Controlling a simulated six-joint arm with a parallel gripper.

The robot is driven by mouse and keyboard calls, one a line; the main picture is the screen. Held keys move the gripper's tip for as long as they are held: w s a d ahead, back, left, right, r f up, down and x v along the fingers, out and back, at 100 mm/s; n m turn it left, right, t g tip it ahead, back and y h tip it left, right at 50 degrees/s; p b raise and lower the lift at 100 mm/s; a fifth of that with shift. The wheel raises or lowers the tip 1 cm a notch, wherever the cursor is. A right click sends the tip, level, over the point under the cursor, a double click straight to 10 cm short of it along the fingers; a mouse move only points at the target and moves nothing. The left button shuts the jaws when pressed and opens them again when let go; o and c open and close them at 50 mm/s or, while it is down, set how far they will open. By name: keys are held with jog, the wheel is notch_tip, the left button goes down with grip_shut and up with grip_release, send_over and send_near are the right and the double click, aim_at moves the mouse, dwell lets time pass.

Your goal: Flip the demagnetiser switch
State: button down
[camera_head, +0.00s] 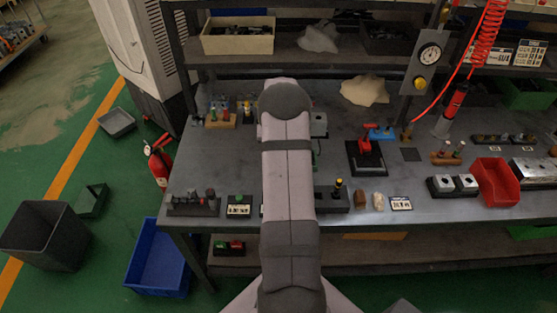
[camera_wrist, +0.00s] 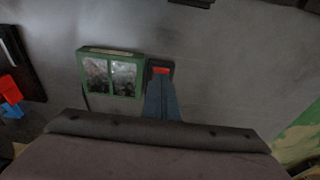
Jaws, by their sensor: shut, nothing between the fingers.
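The likely demagnetiser is a green block (camera_wrist: 110,50) with two shiny, mottled plates in its top, in the wrist view. Just right of it sits a small dark switch housing (camera_wrist: 151,76) with a red rocker (camera_wrist: 160,70). My gripper (camera_wrist: 162,84) is shut and empty. Its blue-grey fingers point at the housing, and their tips lie just below the rocker in the picture. They cover the lower part of the housing; I cannot tell whether they touch it. Which way the rocker is tipped is too small to tell. In the head view my arm hides the gripper and the switch.
In the wrist view a dark block with a red part (camera_wrist: 10,90) is at the left, and bare grey bench (camera_wrist: 235,85) lies right of the switch. In the head view, a red-handled device (camera_head: 367,148) and a red bin (camera_head: 495,182) stand right of my arm.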

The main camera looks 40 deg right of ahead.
notch_tip(320, 180, up, 7)
jog(key=p, duration=0.4)
jog(key=shift+p, duration=0.4)
dwell(0.5)
jog(key=s+a+r+n, duration=0.15)
jog(key=a+r, duration=0.25)
jog(key=a, duration=0.7)
jog(key=s+a+r+n, duration=0.1)
jog(key=a+r+n, duration=0.25)
jog(key=a, duration=0.75)
jog(key=s+a+r+n+g+y, duration=0.1)
jog(key=s+a+n, duration=0.3)
jog(key=s+a, duration=1.1)
jog(key=shift+r, duration=0.55)
